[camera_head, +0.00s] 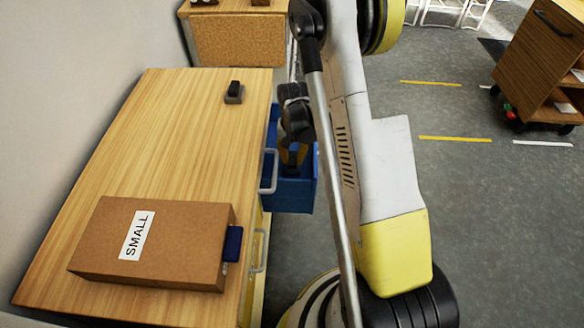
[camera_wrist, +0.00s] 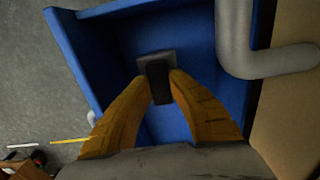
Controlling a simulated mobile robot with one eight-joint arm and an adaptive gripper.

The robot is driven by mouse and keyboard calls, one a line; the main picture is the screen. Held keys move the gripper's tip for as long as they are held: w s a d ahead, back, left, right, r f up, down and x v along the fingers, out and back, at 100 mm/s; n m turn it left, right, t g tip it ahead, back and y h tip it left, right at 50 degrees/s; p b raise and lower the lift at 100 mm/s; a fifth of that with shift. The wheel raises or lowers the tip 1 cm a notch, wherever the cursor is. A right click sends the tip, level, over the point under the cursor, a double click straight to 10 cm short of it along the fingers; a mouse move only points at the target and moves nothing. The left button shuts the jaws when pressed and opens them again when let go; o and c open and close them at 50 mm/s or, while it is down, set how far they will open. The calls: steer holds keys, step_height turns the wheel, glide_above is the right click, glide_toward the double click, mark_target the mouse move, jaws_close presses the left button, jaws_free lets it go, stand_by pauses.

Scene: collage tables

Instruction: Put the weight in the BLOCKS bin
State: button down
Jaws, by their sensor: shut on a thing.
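My gripper (camera_wrist: 160,78) is shut on a small block with a black top and grey base (camera_wrist: 156,64), which may be the weight. In the wrist view it holds this block inside an open blue drawer or bin (camera_wrist: 85,60); I cannot tell whether the block touches the floor. In the head view my gripper (camera_head: 292,158) reaches down into the same blue container (camera_head: 295,196) at the table's right side. A similar black and grey piece (camera_head: 234,93) stands on the wooden table. No BLOCKS label is visible.
The wooden table (camera_head: 150,150) holds a brown box marked SMALL (camera_head: 180,235) with a dark blue piece (camera_head: 233,243) at its right side. A grey handle (camera_head: 268,172) is on the blue container's table side. A wooden cart (camera_head: 540,60) stands far right; the floor between is clear.

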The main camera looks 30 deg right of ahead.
mark_target(293, 165)
steer(key=shift+f+b, duration=0.75)
steer(key=shift+f, duration=1.15)
steer(key=shift+f, duration=0.15)
steer(key=c, duration=1.4)
jaws_free()
steer(key=shift+o, duration=0.2)
